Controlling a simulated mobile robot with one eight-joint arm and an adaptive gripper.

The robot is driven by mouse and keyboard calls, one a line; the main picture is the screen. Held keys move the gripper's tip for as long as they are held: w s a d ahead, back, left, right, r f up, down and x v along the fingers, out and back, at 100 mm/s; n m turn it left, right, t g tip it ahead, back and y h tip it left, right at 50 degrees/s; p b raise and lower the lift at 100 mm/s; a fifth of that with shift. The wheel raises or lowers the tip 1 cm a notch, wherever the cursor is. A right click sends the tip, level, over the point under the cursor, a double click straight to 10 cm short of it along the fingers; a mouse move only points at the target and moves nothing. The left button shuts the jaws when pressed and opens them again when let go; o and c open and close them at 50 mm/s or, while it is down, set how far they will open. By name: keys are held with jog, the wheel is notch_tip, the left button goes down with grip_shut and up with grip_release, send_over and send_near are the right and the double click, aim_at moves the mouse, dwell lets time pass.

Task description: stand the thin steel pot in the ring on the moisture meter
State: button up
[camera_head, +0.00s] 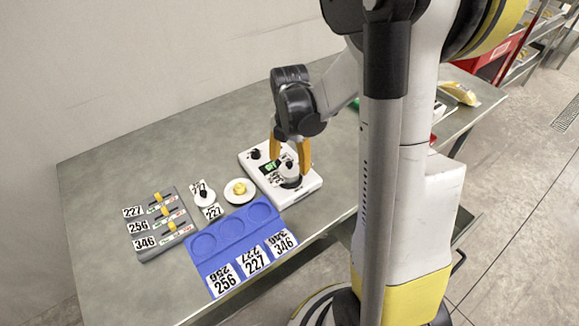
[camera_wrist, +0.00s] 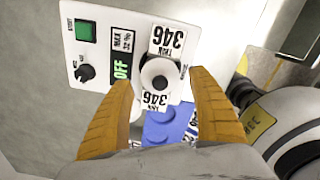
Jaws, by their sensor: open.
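The white moisture meter (camera_head: 309,186) lies on the table with a green button, a black knob and a display reading OFF in the wrist view (camera_wrist: 88,58). A pot with a round pale top, dark centre and two "THIN 346" labels (camera_wrist: 160,75) stands upright at one end of the meter. It also shows in the head view (camera_head: 288,171), above a dark ring (camera_head: 291,184). The pot hides much of the ring, so I cannot tell how well its base is seated. My gripper (camera_head: 289,162) is open, its yellow fingers apart on either side of the pot.
A blue tray (camera_head: 214,262) with round recesses and 256, 227 and 346 labels lies in front of the meter. Left of it are a dish with a yellow piece (camera_head: 240,189), a 227-labelled pot (camera_head: 204,196) and a grey slider panel (camera_head: 163,247). The table's far left is clear.

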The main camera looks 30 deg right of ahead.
aim_at(289, 163)
notch_tip(289, 163, up, 8)
jog(key=shift+f+p, duration=0.2)
jog(key=shift+p, duration=0.8)
jog(key=s+a+r+m+t, duration=0.3)
jog(key=s+a+r+m, duration=0.2)
jog(key=m, duration=0.6)
jog(key=s+a+r+m+t, duration=0.4)
jog(key=a+m, duration=0.4)
jog(key=m, duration=0.3)
jog(key=shift+s+a+r+m, duration=0.25)
jog(key=shift+s+r+m, duration=0.15)
jog(key=shift+s+r, duration=0.45)
jog(key=shift+f, duration=0.15)
